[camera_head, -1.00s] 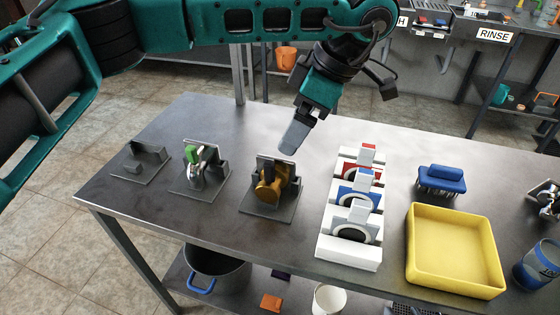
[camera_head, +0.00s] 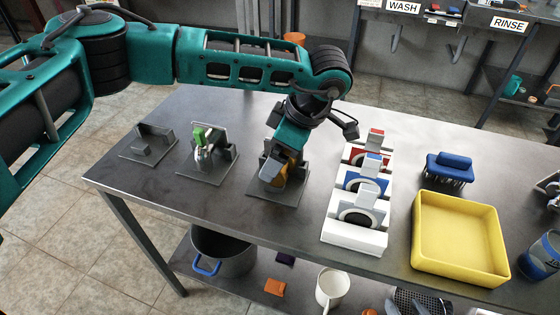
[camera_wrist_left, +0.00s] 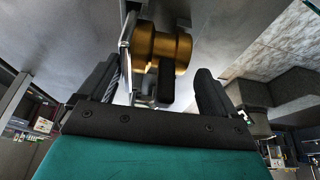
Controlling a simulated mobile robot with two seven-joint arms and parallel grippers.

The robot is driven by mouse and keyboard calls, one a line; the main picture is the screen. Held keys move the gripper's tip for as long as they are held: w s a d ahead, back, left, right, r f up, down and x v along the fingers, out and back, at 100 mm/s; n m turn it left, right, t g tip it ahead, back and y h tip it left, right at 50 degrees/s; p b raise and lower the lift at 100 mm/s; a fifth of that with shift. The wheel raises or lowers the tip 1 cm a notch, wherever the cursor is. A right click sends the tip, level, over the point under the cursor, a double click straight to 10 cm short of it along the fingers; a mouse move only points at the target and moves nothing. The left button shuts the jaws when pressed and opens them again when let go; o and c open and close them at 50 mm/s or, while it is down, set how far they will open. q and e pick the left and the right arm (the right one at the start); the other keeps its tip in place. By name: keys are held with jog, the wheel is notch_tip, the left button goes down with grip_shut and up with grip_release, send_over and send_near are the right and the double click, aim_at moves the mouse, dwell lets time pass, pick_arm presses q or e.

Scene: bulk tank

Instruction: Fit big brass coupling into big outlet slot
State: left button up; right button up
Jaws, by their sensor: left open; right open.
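The big brass coupling (camera_head: 292,166) stands in a dark grey holder (camera_head: 286,196) on the steel table, partly hidden by my left gripper (camera_head: 270,178). In the left wrist view the coupling (camera_wrist_left: 162,48) lies between the two fingers of my left gripper (camera_wrist_left: 158,72). The fingers are open, with gaps on both sides. A white rack (camera_head: 350,236) to the right has three round slots with red, blue and grey blocks. I cannot tell which is the big outlet slot. My right gripper is not in view.
A holder with a green-topped metal part (camera_head: 203,152) and a mostly bare grey holder (camera_head: 147,145) stand on the left. The table's front left is clear.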

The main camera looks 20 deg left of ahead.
pick_arm(q)
jog(key=shift+a+f, duration=0.1)
jog(key=shift+f, duration=0.3)
jog(key=c, duration=1.2)
jog(key=shift+c, duration=0.2)
